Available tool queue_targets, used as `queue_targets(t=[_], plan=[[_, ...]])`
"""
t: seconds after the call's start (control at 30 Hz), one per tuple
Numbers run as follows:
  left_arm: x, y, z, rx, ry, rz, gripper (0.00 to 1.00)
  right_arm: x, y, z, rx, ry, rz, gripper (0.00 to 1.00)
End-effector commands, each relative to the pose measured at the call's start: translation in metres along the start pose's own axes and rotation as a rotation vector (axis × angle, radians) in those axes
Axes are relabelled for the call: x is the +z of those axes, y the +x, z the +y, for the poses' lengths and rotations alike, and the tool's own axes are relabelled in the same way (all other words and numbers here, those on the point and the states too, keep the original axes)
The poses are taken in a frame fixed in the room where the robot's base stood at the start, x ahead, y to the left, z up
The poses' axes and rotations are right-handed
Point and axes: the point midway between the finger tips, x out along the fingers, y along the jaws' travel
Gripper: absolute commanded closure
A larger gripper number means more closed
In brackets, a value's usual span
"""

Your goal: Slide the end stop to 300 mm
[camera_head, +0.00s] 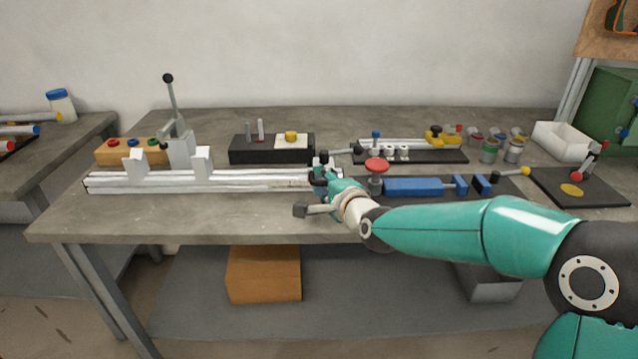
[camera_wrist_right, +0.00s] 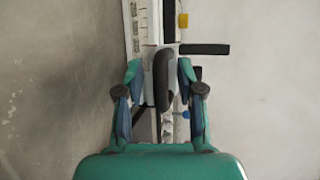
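The long pale rail (camera_head: 220,184) lies along the front of the bench, and it also shows in the wrist view (camera_wrist_right: 150,28) with small scale marks I cannot read. The end stop sits near the rail's right end, mostly hidden by my right gripper (camera_head: 322,178). A gap shows on the left side; contact on the right is unclear. My left gripper is out of view.
White blocks (camera_head: 203,163) and an upright toggle lever (camera_head: 172,100) stand at the rail's left. A black block (camera_head: 250,157) is behind the rail. A red knob (camera_head: 376,165) and a blue vise (camera_head: 413,187) lie right of my gripper.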

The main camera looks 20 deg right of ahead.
Motion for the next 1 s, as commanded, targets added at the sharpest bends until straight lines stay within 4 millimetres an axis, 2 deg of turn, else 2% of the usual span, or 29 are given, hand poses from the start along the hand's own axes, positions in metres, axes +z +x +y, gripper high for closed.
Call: queue_targets(t=[0.03,0.2,0.5,0.73,1.0], plan=[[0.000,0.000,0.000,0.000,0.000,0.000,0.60,0.000,0.000,0.000,0.000,0.000,0.000,0.74],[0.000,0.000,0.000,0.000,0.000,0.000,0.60,0.000,0.000,0.001,0.002,0.000,-0.001,1.00],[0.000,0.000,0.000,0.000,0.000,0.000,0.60,0.001,0.000,0.004,0.009,0.000,-0.003,1.00],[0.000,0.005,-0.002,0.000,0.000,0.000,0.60,0.020,0.007,0.006,0.013,-0.001,-0.007,1.00],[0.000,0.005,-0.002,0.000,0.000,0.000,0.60,0.021,0.008,0.006,0.015,-0.003,-0.007,1.00]])
